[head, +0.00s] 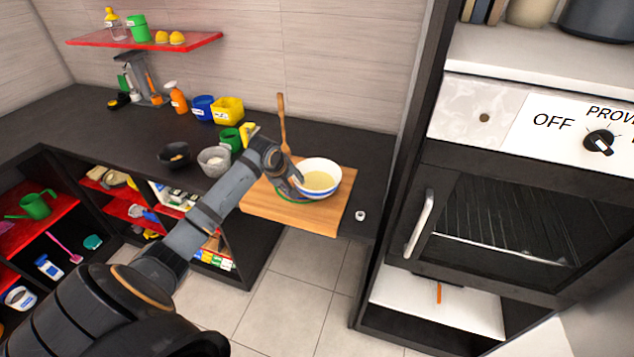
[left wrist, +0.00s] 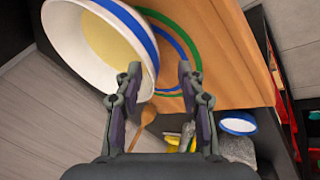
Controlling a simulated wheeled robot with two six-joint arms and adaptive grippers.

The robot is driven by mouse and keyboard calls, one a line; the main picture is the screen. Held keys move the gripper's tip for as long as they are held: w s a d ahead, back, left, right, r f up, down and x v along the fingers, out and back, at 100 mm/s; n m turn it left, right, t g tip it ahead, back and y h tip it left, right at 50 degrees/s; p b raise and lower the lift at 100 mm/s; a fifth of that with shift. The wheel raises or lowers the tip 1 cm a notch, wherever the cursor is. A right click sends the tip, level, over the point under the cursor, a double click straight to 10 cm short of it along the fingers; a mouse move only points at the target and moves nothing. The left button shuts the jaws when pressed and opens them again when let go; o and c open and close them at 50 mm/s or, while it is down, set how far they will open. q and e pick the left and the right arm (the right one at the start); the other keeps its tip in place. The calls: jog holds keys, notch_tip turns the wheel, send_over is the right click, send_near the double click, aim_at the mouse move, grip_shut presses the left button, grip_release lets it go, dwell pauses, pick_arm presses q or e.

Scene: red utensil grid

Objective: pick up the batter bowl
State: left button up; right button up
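The batter bowl (head: 328,166) is white with a blue band and holds pale yellow batter. It stands upright on a wooden board (head: 338,211) at the counter's right end. My left gripper (head: 291,181) is at the bowl's left side. In the left wrist view, my left gripper (left wrist: 158,76) is open, with a clear gap between its fingertips. There the bowl (left wrist: 62,32) fills the upper left; one finger overlaps its wall and the other lies over the board (left wrist: 215,50). I cannot tell whether a finger touches the bowl. My right gripper is not in view.
A wooden spoon (head: 282,122) stands upright behind my gripper. A grey bowl (head: 213,161), a dark bowl (head: 174,156) and a green cup (head: 231,138) are to the left. A small white item (head: 360,215) lies by the counter's edge. An oven (head: 500,230) stands to the right.

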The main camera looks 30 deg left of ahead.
pick_arm(q)
jog(key=x, duration=0.2)
jog(key=p+x, duration=0.1)
jog(key=x, duration=0.2)
jog(key=shift+w+d+r, duration=0.1)
jog(key=shift+w+d, duration=0.05)
jog(key=shift+w, duration=0.3)
jog(key=shift+s, duration=0.15)
jog(key=shift+c, duration=1.3)
grip_shut()
jog(key=shift+r, duration=0.15)
